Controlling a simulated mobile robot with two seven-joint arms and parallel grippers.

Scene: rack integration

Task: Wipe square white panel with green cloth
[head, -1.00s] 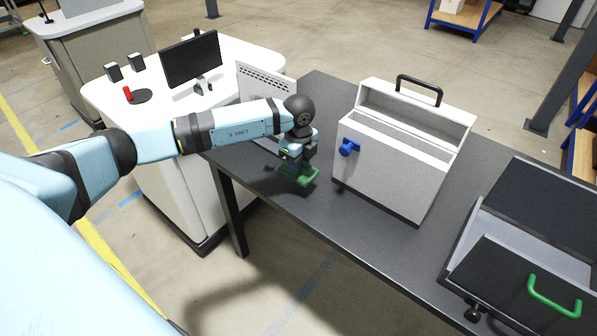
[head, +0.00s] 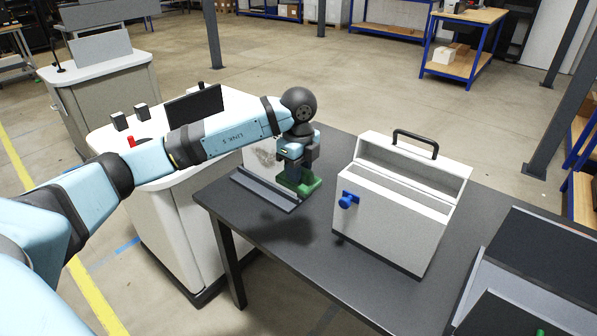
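The square white panel (head: 258,160) stands upright at the table's back left corner, behind a dark grey rail (head: 265,190). A grey smudge shows on its face. My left arm hides its upper part. My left gripper (head: 297,172) points down in front of the panel's right side, shut on the green cloth (head: 300,187), which looks like a flat green pad. The cloth is close to the panel and rail; I cannot tell whether it touches the panel. My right gripper is not in view.
A white case (head: 390,215) with a black handle and blue knob stands right of my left gripper on the dark table (head: 290,240). A dark open box (head: 530,270) is at the right. A white workstation (head: 180,220) with a monitor (head: 194,105) stands behind left.

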